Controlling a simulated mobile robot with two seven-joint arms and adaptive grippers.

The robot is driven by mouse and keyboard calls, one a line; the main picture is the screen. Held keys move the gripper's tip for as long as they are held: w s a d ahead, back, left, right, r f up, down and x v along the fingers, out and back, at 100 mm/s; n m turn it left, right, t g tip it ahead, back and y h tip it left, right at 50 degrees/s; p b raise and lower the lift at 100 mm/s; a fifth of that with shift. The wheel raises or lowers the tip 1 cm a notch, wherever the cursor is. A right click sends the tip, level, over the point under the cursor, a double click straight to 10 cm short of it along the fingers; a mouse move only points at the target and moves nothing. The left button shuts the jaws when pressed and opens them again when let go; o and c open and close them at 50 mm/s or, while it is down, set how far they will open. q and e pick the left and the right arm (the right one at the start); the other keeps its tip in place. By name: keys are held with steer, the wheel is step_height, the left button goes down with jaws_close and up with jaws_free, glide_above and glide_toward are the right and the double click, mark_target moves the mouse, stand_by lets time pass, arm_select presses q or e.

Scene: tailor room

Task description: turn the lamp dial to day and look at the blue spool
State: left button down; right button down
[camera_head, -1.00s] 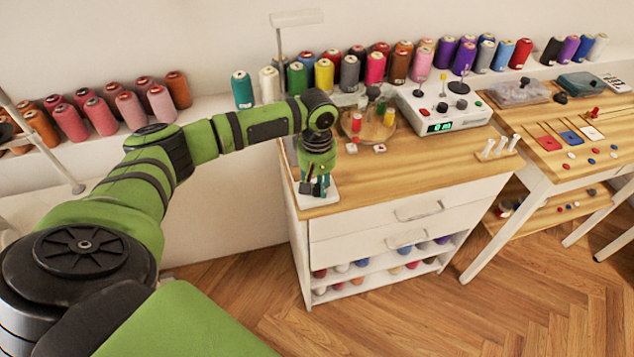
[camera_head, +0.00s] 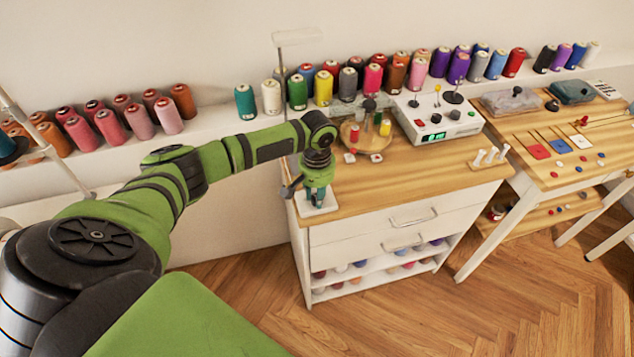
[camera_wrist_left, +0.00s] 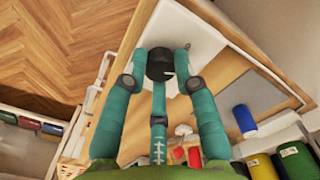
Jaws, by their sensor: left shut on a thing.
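The lamp has a flat white head (camera_head: 297,36) on a thin pole and a white base (camera_head: 318,209) at the cabinet's front left corner. My left gripper (camera_head: 317,198) points down at this base. In the left wrist view my left gripper (camera_wrist_left: 160,72) is shut with its teal fingers around the black lamp dial (camera_wrist_left: 160,62) on the white base. The dial's markings cannot be read. Several blue spools, such as one on the back ledge (camera_head: 497,64), show in the head view. My right gripper is out of view.
A round wooden tray (camera_head: 352,138) with small spools stands behind my gripper. A white control box (camera_head: 437,120) with a green display and white pegs (camera_head: 486,157) are to the right. Spools line the back ledge. The cabinet's front middle top (camera_head: 410,182) is clear.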

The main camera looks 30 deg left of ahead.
arm_select(q)
steer(key=m+p, duration=0.2)
steer(key=m, duration=0.1)
steer(key=shift+a+r+m, duration=0.1)
steer(key=shift+r+m, duration=0.1)
steer(key=shift+m, duration=0.1)
steer(key=m+p, duration=0.1)
steer(key=m, duration=0.2)
steer(key=shift+w+m, duration=0.1)
steer(key=shift+m, duration=0.2)
steer(key=m, duration=0.3)
steer(key=shift+f+m+p, duration=0.1)
steer(key=shift+m+p, duration=0.25)
steer(key=shift+m, duration=2.25)
steer(key=shift+d, duration=0.2)
steer(key=c, duration=1)
jaws_free()
